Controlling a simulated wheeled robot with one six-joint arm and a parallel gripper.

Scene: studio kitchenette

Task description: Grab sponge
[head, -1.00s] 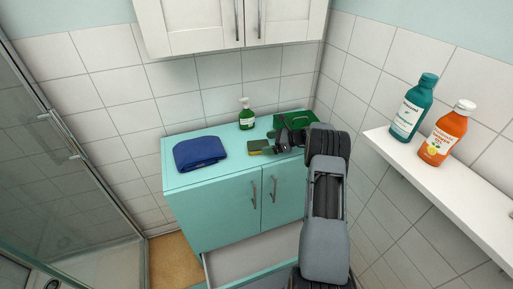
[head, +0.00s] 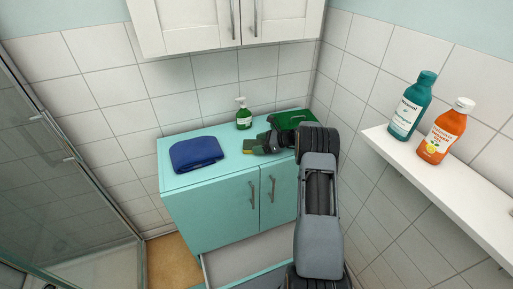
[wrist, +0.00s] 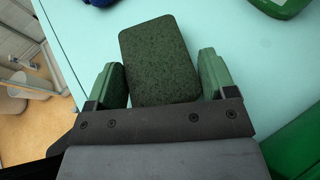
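The sponge (wrist: 160,60), with a dark green speckled face, lies on the turquoise counter (head: 205,175). In the wrist view it sits between the two green fingers of my gripper (wrist: 162,78). A gap shows between the sponge and the left finger; the right finger is very close to it, and I cannot tell if they touch. In the head view the yellow-green end of the sponge (head: 248,148) shows just left of my gripper (head: 264,144), which is low over the counter. The gripper is open and partly hides the sponge.
A folded blue cloth (head: 196,153) lies left on the counter. A green pump bottle (head: 244,115) stands behind the sponge, and a green box (head: 292,119) is at the right by the tiled wall. A drawer (head: 250,258) is open below. Teal and orange bottles stand on a shelf (head: 450,190).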

